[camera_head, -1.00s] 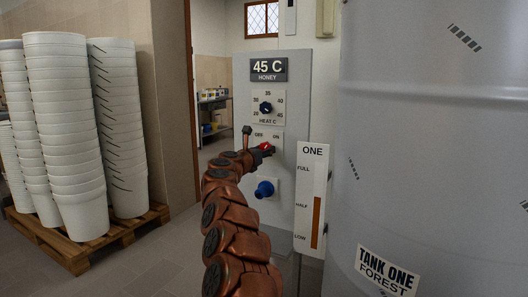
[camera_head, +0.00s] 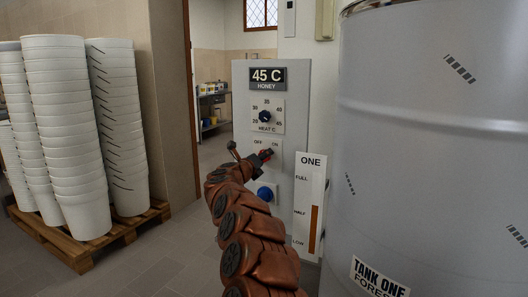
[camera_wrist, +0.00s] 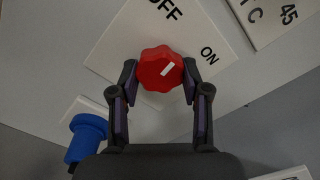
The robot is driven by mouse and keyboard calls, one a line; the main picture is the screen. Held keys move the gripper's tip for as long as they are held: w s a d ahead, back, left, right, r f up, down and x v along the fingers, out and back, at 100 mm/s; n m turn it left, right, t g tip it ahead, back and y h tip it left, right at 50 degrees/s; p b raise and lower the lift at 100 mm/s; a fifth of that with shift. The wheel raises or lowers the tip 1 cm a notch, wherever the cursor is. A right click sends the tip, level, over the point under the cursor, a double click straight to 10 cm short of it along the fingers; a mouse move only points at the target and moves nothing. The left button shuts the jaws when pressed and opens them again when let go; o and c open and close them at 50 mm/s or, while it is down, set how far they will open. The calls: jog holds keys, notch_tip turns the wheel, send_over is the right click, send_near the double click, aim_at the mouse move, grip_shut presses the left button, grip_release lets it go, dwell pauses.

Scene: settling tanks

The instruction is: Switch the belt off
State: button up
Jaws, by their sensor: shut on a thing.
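A red lobed knob (camera_wrist: 160,70) sits on a white plate (camera_wrist: 110,50) marked OFF and ON. In the wrist view its white mark points between the two words. My gripper (camera_wrist: 159,82) is shut on the knob, one finger on each side. In the head view my gripper (camera_head: 266,155) is at the OFF/ON plate on the grey control panel (camera_head: 295,95) and hides most of the red knob. The belt itself does not show.
Above is a black heat dial (camera_head: 265,117) under a 45 C display (camera_head: 267,78). A blue knob (camera_head: 266,193) is just below my gripper. The level gauge (camera_head: 309,205) and tank one (camera_head: 430,150) stand close right. Stacked white buckets (camera_head: 70,130) stand left on a pallet.

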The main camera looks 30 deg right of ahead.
jog(key=n+p, duration=0.5)
jog(key=shift+a+r, duration=0.15)
jog(key=shift+r, duration=0.05)
jog(key=shift+f+n, duration=0.1)
jog(key=shift+n, duration=0.2)
jog(key=o, duration=0.9)
jog(key=shift+w, duration=0.1)
jog(key=shift+o, duration=1.2)
jog(key=v, duration=1.2)
